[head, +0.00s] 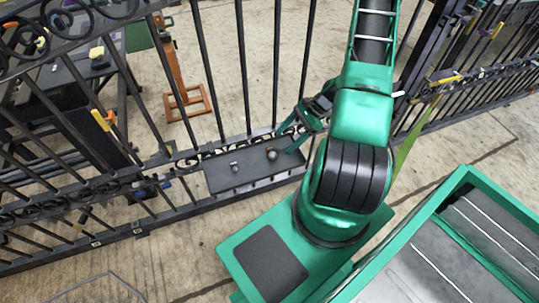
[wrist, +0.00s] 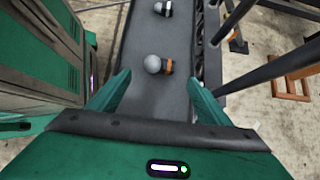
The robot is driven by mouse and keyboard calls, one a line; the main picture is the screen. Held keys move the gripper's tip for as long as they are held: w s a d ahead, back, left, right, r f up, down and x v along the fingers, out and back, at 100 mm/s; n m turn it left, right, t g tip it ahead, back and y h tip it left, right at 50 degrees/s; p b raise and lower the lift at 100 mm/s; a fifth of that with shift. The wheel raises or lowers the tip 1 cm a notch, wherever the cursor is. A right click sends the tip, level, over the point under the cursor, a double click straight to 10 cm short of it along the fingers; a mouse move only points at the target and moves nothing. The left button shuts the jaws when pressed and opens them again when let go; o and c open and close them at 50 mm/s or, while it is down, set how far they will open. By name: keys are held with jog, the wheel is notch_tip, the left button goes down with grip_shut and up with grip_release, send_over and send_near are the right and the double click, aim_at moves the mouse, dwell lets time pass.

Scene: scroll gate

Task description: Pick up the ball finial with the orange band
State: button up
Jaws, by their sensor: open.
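The ball finial with the orange band (wrist: 153,64) lies on a grey ledge (wrist: 142,105) in the wrist view; its grey ball points left and its dark base with the orange band right. It appears to be the right-hand finial (head: 272,154) in the head view, where its band cannot be made out. My gripper (wrist: 155,85) is open and empty, with one teal finger on each side of the ledge in the picture. In the head view my gripper (head: 289,138) is just right of that finial. No contact with it shows.
A second finial (wrist: 162,8) with a pale band lies farther along the ledge, also seen in the head view (head: 234,167). Dark gate bars (head: 243,70) and scrollwork rise behind the ledge. A cluttered dark bench (head: 75,85) and an orange stand (head: 186,102) are beyond the gate.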

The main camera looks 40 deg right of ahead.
aim_at(272, 151)
jog(key=shift+x, duration=3.6)
jog(key=shift+a+r, duration=0.1)
jog(key=shift+r, duration=0.05)
jog(key=c, duration=1.4)
jog(key=shift+o, duration=0.2)
jog(key=shift+r, duration=0.1)
jog(key=shift+w+r, duration=0.1)
jog(key=shift+r, duration=0.35)
jog(key=r, duration=0.3)
jog(key=shift+s+a+r, duration=0.25)
jog(key=s+a+r, duration=0.6)
jog(key=s+a, duration=0.1)
jog(key=a, duration=0.1)
jog(key=shift+a+r, duration=0.2)
jog(key=shift+s, duration=0.15)
